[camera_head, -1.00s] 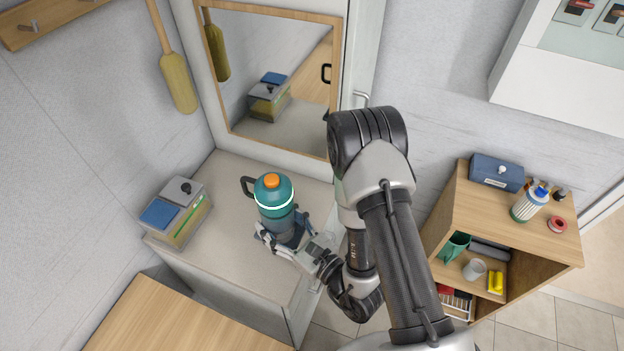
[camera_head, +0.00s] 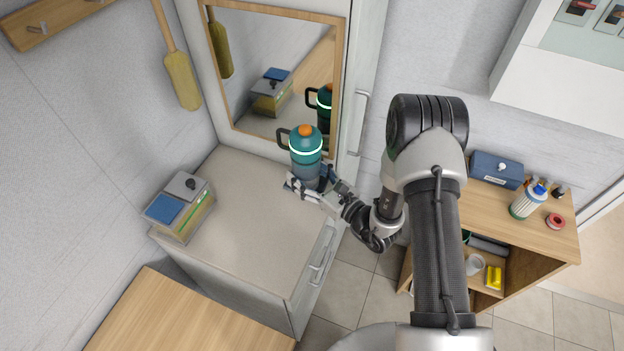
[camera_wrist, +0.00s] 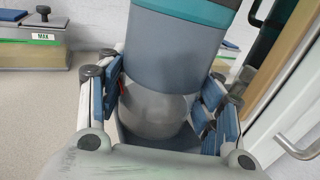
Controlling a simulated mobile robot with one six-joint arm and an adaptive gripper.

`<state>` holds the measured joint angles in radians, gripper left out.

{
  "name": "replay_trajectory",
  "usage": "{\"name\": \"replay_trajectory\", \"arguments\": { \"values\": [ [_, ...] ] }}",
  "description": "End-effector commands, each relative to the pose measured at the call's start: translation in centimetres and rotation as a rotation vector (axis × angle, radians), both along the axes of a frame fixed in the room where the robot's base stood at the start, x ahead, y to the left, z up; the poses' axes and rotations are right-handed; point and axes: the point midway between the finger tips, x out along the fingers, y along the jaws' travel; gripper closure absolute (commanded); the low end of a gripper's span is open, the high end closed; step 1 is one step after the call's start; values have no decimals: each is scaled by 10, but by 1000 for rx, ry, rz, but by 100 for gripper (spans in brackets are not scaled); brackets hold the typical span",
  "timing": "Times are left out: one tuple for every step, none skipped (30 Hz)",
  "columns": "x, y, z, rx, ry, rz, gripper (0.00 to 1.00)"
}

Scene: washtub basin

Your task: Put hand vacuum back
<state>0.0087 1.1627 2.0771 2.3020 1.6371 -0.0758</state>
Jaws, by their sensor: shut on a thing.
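The hand vacuum (camera_head: 306,149) is a teal body with an orange top, a dark side handle and a grey-blue lower part. It is upright over the back right of the pale counter, close in front of the mirror. My gripper (camera_head: 308,186) is shut on its lower part from the right and front. In the wrist view the vacuum (camera_wrist: 178,45) stands between the two blue-padded fingers of my gripper (camera_wrist: 160,112). I cannot tell whether its base touches the counter.
A yellowish box with a grey and blue lid (camera_head: 183,207) stands at the counter's left. The wood-framed mirror (camera_head: 270,75) rises behind. A wooden shelf unit (camera_head: 530,235) with several items stands right. The counter's middle (camera_head: 240,215) is clear.

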Motion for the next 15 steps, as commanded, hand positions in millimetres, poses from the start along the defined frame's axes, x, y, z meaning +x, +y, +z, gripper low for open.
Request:
{"name": "replay_trajectory", "arguments": {
  "values": [
    [8, -3, 1, 0, -6, 0, 68],
    [11, -4, 1, 1, -5, 1, 68],
    [15, -5, 1, 1, -6, 1, 68],
    [18, -6, 1, 0, -6, 1, 68],
    [21, -7, 1, 1, -5, 0, 68],
    [25, -9, 1, 2, -6, 0, 68],
    [28, -10, 2, 2, -6, 0, 68],
    [31, -11, 2, 0, -6, -1, 68],
    [32, -12, -2, 0, -3, 0, 68],
    [31, -11, -6, 1, -1, 1, 68],
    [31, -11, -9, 1, -1, 1, 68],
    [31, -11, -13, 1, -1, 1, 68],
    [31, -11, -16, 1, -1, 1, 68],
    [31, -11, -19, 1, -1, 1, 68],
    [30, -11, -21, 1, -1, 1, 68]
  ]
}}
